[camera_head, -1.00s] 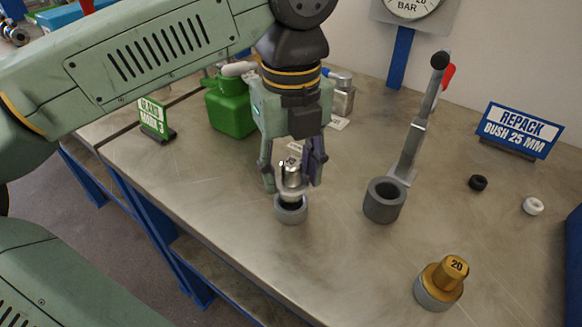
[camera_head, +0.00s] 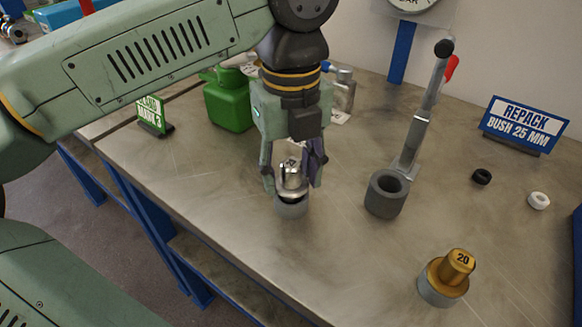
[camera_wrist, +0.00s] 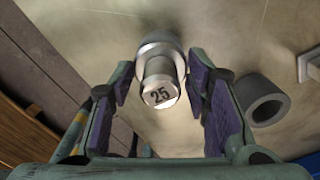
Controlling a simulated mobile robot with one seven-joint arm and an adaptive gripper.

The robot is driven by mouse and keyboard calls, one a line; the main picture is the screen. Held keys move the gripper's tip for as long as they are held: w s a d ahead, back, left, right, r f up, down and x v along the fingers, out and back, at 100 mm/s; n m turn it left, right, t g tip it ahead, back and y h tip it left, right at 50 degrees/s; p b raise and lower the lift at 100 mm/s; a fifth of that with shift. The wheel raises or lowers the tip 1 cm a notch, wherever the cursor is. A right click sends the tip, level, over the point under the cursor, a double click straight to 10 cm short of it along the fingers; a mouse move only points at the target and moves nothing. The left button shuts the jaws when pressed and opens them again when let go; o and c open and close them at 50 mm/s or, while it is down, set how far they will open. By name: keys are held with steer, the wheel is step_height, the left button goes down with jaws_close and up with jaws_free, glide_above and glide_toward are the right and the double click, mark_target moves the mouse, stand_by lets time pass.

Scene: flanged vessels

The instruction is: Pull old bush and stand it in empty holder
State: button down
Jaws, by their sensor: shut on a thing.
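I cannot tell whether the flange fully seats.
A dark grey cylinder (camera_head: 385,200) with an empty bore stands right of my gripper, beside an upright lever (camera_head: 419,130). A black ring (camera_head: 482,177), a white ring (camera_head: 538,201) and a REPACK BUSH 25 MM sign (camera_head: 522,126) are farther right. A green can (camera_head: 228,105) stands behind.

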steer(key=shift+f+b, duration=0.7)
steer(key=shift+f, duration=0.15)
steer(key=c, duration=0.8)
jaws_free()
steer(key=shift+r, duration=0.2)
